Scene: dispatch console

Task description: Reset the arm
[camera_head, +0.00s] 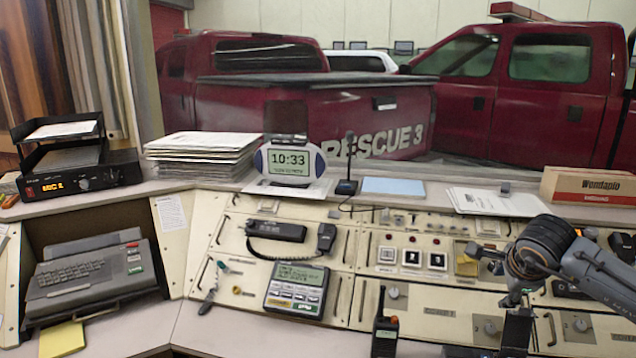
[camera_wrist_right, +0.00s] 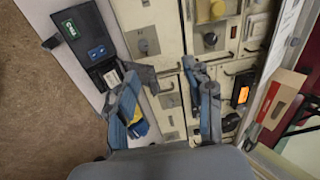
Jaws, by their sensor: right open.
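My right arm comes in from the right in the head view. Its gripper (camera_head: 490,275) is open over the right part of the sloped console panel (camera_head: 345,232). In the right wrist view the two fingers of the gripper (camera_wrist_right: 170,72) are spread, with panel surface between them and nothing held. A square plate with a round knob (camera_wrist_right: 148,41) is beyond the left finger. Another knob on a plate (camera_head: 489,327) is below the gripper in the head view. I cannot tell whether the fingers touch the panel. My left gripper is not in view.
A handheld radio (camera_head: 384,328) stands just left of the gripper. A keypad unit (camera_head: 296,289), a handset (camera_head: 276,230) and a desk microphone (camera_head: 347,168) are farther left. A cardboard box (camera_head: 588,186) and papers (camera_head: 497,202) lie on the back ledge. The front left counter is mostly clear.

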